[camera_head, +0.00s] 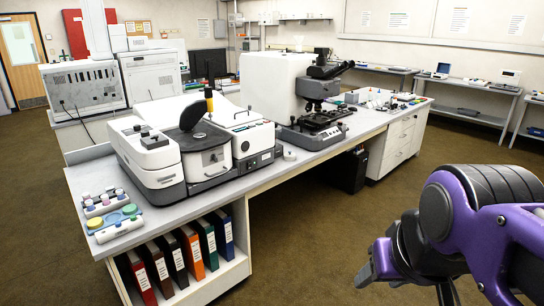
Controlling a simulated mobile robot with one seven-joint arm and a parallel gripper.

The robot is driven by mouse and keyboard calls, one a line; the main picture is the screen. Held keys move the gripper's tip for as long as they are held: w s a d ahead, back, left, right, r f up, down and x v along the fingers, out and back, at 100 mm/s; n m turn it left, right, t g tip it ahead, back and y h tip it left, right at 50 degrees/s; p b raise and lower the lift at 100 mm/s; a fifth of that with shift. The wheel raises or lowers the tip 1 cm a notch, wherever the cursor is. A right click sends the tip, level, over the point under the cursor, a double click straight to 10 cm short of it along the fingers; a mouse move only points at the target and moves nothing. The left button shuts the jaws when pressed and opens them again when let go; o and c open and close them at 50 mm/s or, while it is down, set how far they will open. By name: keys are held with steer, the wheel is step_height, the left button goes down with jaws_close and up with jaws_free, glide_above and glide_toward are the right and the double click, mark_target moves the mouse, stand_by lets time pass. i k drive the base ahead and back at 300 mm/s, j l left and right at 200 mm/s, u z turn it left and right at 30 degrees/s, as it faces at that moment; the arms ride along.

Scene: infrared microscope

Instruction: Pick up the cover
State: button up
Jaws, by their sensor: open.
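I cannot tell for certain which thing is the cover. A dark round plate (193,115) stands tilted above the white drum-shaped part of the bench instrument (212,158), and may be it. My gripper (380,268) is at the lower right, at the end of my purple and black arm. It is open and appears empty, with some of it hidden by the arm or cut off by the frame. It is well to the right of the bench, over the brown floor, touching nothing that I can see.
The grey bench (262,177) also carries a microscope (318,105) with black eyepieces and a tray of coloured containers (110,212) at its near left corner. Ring binders (192,252) stand on the shelf below. Open brown floor (330,235) lies between bench and arm.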

mark_target(289, 155)
steer(key=i+u, duration=0.15)
steer(key=u, duration=0.45)
steer(key=i+l+u, duration=0.55)
steer(key=i+l, duration=0.15)
steer(key=l, duration=0.15)
steer(key=i+l+u, duration=0.15)
steer(key=i+l, duration=0.2)
steer(key=l, duration=0.25)
steer(key=i+l, duration=0.2)
steer(key=l, duration=0.15)
steer(key=i+l+u, duration=0.1)
steer(key=i+l, duration=0.15)
steer(key=l, duration=0.15)
steer(key=i+l, duration=0.2)
steer(key=l, duration=0.2)
steer(key=i+l+u, duration=0.1)
steer(key=l, duration=0.25)
steer(key=i, duration=0.1)
